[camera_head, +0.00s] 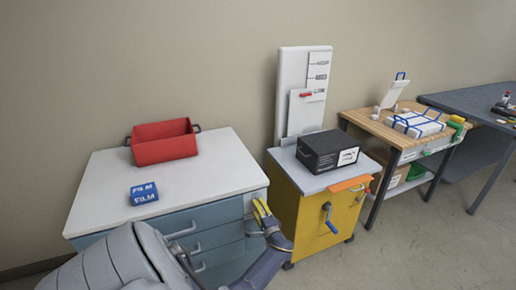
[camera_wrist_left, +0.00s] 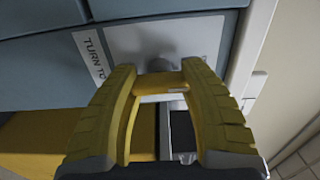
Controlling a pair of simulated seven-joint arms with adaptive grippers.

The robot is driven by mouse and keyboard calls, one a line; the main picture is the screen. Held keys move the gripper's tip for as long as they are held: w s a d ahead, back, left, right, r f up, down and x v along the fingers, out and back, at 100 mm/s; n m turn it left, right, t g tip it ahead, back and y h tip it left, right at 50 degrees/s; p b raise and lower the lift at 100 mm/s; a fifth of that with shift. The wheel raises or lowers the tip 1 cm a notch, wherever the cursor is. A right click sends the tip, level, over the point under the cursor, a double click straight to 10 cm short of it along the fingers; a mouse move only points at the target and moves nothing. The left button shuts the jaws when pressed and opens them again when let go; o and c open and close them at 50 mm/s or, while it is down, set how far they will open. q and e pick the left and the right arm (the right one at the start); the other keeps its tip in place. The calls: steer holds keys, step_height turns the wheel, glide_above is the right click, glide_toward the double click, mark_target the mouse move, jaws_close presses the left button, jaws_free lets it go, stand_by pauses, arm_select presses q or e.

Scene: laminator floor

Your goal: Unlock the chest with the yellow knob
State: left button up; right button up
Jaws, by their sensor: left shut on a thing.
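The chest (camera_head: 215,175) stands at the left in the head view, with a white top and blue drawers with bar handles. My left gripper (camera_head: 262,210) is at its right front side. In the left wrist view the yellow fingers (camera_wrist_left: 160,88) are shut on the small yellow knob (camera_wrist_left: 158,80), one finger on each side. Behind the knob is a grey panel with a partly hidden label (camera_wrist_left: 93,55) reading "TURN TO". The fingers hide the knob's ends, and the arm hides part of the drawers. My right gripper is not in view.
A red bin (camera_head: 163,141) and a blue film box (camera_head: 143,193) sit on the chest. Close to its right stands a yellow cabinet (camera_head: 301,217) with a crank (camera_head: 329,217) and a black box (camera_head: 327,148). A wooden table (camera_head: 379,130) is farther right.

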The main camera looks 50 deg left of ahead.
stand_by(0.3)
arm_select(q)
steer(key=o, duration=1.2)
steer(key=shift+o, duration=0.8)
steer(key=shift+s+d+f, duration=0.1)
steer(key=shift+d+f, duration=0.05)
steer(key=shift+d, duration=0.35)
steer(key=shift+o, duration=0.4)
steer(key=v, duration=1.1)
steer(key=shift+s, duration=0.15)
